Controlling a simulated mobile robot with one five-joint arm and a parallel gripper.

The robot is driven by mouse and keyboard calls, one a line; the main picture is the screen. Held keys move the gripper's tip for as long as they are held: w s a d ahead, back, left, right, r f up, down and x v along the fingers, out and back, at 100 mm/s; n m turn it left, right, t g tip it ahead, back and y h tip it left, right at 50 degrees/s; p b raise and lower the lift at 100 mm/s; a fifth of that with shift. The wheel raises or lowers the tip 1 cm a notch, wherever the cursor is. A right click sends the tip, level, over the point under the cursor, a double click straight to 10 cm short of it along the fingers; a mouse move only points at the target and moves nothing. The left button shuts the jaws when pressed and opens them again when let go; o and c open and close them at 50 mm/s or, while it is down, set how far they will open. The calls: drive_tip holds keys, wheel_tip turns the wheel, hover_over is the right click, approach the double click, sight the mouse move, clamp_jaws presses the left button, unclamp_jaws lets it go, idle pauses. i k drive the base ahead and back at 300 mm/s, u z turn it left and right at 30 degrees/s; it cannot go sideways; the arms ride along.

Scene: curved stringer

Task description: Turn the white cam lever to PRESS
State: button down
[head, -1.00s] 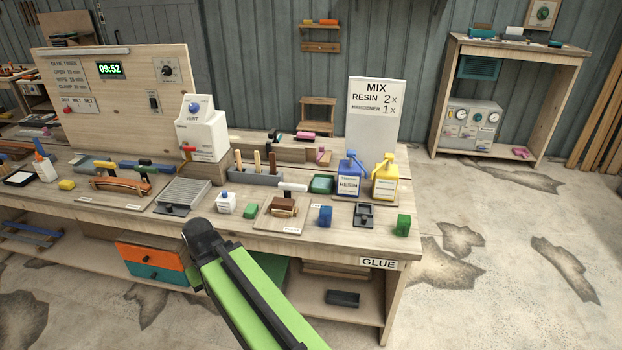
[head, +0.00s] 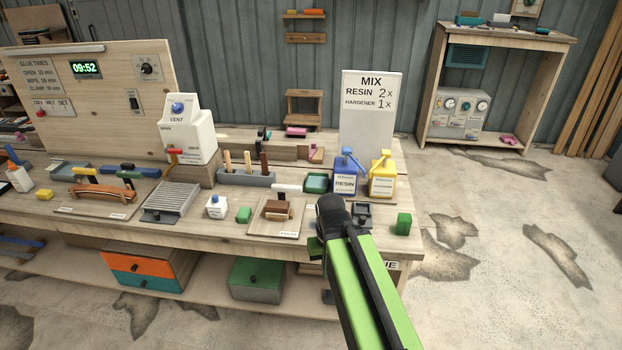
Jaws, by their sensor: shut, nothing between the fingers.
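The white cam lever (head: 287,188) sits on a small clamp fixture with a brown block (head: 276,209), on a wooden base board (head: 262,226) near the bench's front edge. The lever's bar lies roughly level, pointing sideways across the top of the block. Small labels on the board are too small to read, so I cannot tell which one says PRESS. My green and black arm (head: 371,285) rises from the bottom, its black joint just right of the board. My gripper's fingers cannot be made out; the arm hides that area. I see no contact with the lever.
Behind are a tool holder (head: 246,178), a blue resin bottle (head: 345,177) and a yellow bottle (head: 382,178). Open floor lies to the right.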

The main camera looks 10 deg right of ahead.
sight(275, 188)
drive_tip(key=u, duration=0.05)
drive_tip(key=i, duration=1.5)
drive_tip(key=z, duration=0.05)
